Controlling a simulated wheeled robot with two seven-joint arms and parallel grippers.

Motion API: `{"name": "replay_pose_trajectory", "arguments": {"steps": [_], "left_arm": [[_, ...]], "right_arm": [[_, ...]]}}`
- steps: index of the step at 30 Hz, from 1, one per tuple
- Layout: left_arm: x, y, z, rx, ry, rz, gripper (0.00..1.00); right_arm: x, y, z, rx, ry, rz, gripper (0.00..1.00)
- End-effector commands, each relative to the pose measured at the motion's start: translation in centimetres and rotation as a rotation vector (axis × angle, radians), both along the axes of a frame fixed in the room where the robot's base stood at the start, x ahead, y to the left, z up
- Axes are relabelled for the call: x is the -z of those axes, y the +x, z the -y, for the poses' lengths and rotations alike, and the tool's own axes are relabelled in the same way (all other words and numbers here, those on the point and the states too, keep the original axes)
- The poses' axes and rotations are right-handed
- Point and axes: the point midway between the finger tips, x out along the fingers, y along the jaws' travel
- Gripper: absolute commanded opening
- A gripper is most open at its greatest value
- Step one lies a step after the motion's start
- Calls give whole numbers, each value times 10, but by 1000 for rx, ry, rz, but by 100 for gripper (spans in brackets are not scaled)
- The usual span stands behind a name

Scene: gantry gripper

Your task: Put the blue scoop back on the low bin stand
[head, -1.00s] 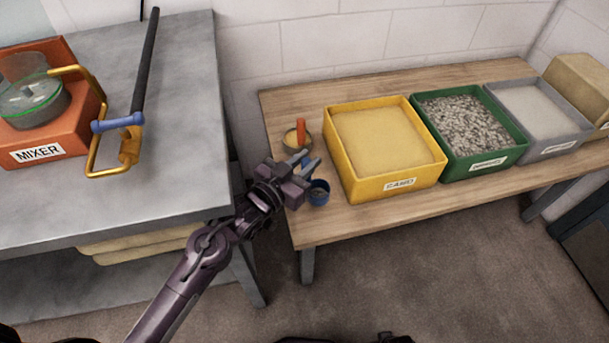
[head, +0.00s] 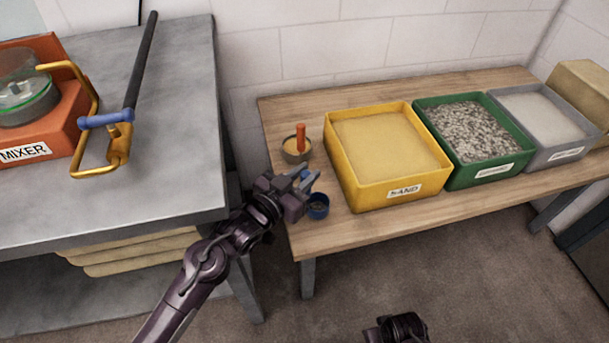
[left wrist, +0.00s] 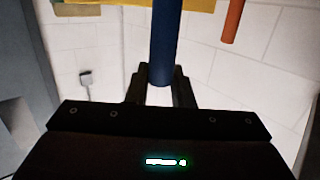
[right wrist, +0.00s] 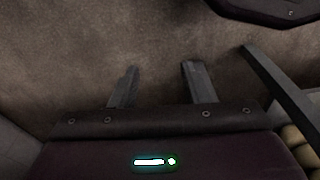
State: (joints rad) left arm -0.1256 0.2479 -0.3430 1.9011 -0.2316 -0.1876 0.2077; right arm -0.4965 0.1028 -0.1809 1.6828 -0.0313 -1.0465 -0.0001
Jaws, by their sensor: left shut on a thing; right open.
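The blue scoop has a small round cup (head: 317,207) at the left front of the wooden low bin stand (head: 350,229). My left gripper (head: 304,183) is shut on the scoop's handle. In the left wrist view the blue handle (left wrist: 165,45) stands between the fingers (left wrist: 160,82). The head view does not settle whether the cup touches the stand top. My right gripper (right wrist: 158,85) is open and empty in the right wrist view, over bare floor. Part of the right arm shows at the bottom of the head view.
The yellow sand bin (head: 400,191) is close on the right, then a green gravel bin (head: 480,174) and a grey bin (head: 560,155). A grey bench (head: 150,205) with an orange mixer stands left.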

Motion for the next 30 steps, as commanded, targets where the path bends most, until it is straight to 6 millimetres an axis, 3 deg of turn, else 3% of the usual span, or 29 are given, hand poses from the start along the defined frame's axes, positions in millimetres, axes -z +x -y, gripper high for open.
{"name": "replay_pose_trajectory", "arguments": {"steps": [6, 7, 12, 22, 30], "left_arm": [[3, 0, 0, 0, -1, 1, 0], [3, 0, 0, 0, 0, 0, 23], [3, 0, 0, 0, 0, 0, 43], [-1, -2, -1, 0, 1, 0, 43], [-4, -39, -25, 1, 2, -3, 43]], "right_arm": [[-1, 0, 0, -1, 0, 0, 42], [-2, 1, 0, -1, 0, 1, 42], [-2, 1, -1, -1, 0, 2, 42], [-2, 1, -1, -1, 1, 5, 42], [11, -5, 2, 4, -2, -1, 42]]}}
